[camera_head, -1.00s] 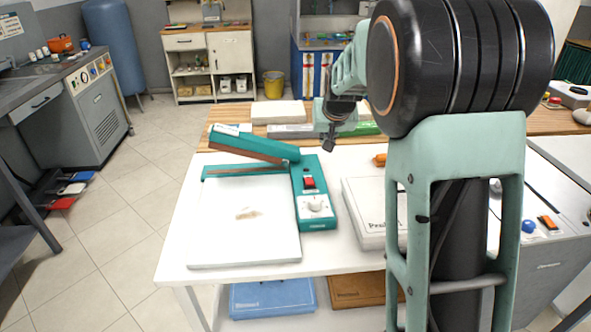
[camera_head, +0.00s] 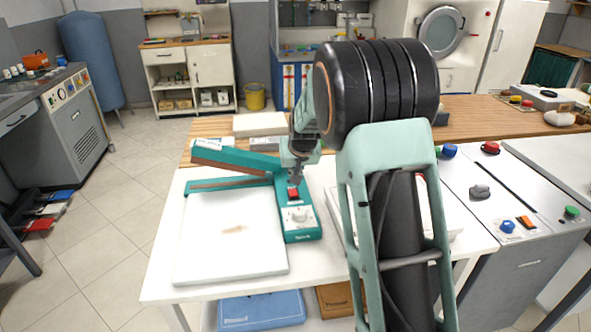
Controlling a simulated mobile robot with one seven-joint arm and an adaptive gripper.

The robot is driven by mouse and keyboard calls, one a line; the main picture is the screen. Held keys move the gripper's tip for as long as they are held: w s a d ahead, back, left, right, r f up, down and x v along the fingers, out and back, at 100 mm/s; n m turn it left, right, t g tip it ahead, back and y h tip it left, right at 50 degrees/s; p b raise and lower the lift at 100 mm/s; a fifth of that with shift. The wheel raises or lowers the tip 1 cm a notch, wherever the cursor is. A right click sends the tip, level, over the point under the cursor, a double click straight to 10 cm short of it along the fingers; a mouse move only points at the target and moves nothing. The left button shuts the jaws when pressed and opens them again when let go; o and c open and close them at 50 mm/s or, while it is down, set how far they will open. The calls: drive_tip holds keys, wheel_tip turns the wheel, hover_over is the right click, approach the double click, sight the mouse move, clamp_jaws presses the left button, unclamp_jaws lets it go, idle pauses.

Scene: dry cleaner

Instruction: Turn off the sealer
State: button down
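The sealer (camera_head: 302,228) is a teal unit on the white table, with a red rocker switch, a white dial and a raised teal sealing arm (camera_head: 222,157) to its left. The red switch (camera_head: 293,193) is on the sealer's top, above the dial (camera_head: 297,215). My gripper (camera_head: 295,180) points down just above the switch, its tip at or very near the switch's far edge. I cannot tell whether it touches. The fingers are small and dark, and look close together.
A white board (camera_head: 232,235) lies left of the sealer. A pale box, mostly hidden behind my arm, is on the right. A grey machine (camera_head: 500,200) with coloured knobs stands further right. Boxes lie behind the sealer; blue (camera_head: 262,308) and brown cases are below the table.

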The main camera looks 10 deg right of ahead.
sight(294, 201)
drive_tip(key=x, duration=0.4)
drive_tip(key=shift+w+f, duration=0.2)
drive_tip(key=shift+f, duration=0.15)
drive_tip(key=shift+s+f, duration=0.25)
drive_tip(key=shift+f, duration=0.9)
drive_tip(key=shift+s+f, duration=0.15)
drive_tip(key=shift+f, duration=0.55)
drive_tip(key=f+b, duration=0.2)
drive_tip(key=shift+s+b, duration=0.35)
drive_tip(key=shift+s+f+b, duration=0.2)
drive_tip(key=shift+f+b, duration=0.15)
drive_tip(key=shift+b, duration=0.6)
drive_tip(key=shift+r+p, duration=0.3)
drive_tip(key=shift+p, duration=0.1)
drive_tip(key=shift+r+p, duration=0.35)
drive_tip(key=shift+r, duration=0.45)
